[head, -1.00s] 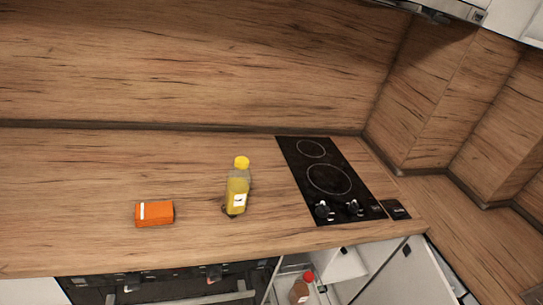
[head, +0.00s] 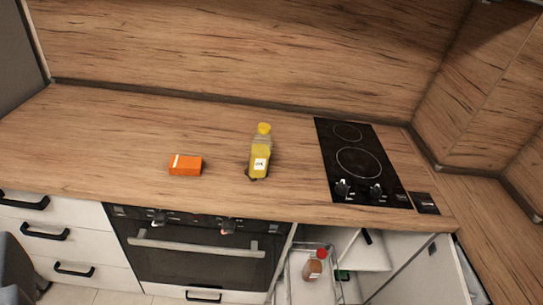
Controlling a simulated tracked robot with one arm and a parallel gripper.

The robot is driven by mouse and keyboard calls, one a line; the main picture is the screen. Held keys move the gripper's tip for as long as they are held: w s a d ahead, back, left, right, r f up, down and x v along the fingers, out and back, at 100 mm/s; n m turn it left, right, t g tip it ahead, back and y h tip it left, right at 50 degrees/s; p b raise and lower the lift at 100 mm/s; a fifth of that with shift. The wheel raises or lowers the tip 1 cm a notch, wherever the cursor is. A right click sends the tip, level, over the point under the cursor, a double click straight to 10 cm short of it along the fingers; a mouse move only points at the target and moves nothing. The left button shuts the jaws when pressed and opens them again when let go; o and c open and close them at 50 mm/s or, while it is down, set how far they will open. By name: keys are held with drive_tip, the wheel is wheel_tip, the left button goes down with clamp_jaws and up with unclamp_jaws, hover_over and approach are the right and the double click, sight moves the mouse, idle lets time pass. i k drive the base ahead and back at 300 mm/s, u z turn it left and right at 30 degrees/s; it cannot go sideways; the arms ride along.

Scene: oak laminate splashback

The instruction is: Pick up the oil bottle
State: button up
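The oil bottle (head: 260,155) has yellow contents, a yellow cap and a white label. It stands upright on the wooden counter (head: 110,135), between an orange box and the black cooktop. Nothing touches it. My gripper does not show in the head view, so I cannot see its fingers.
The orange box (head: 186,165) lies left of the bottle. The black cooktop (head: 362,165) is to its right. Below are an oven (head: 195,255) and an open cabinet with a pulled-out rack holding a red-capped bottle (head: 315,265). The counter's left part is clear.

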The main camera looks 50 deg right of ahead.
sight(260, 148)
drive_tip(key=i, duration=1)
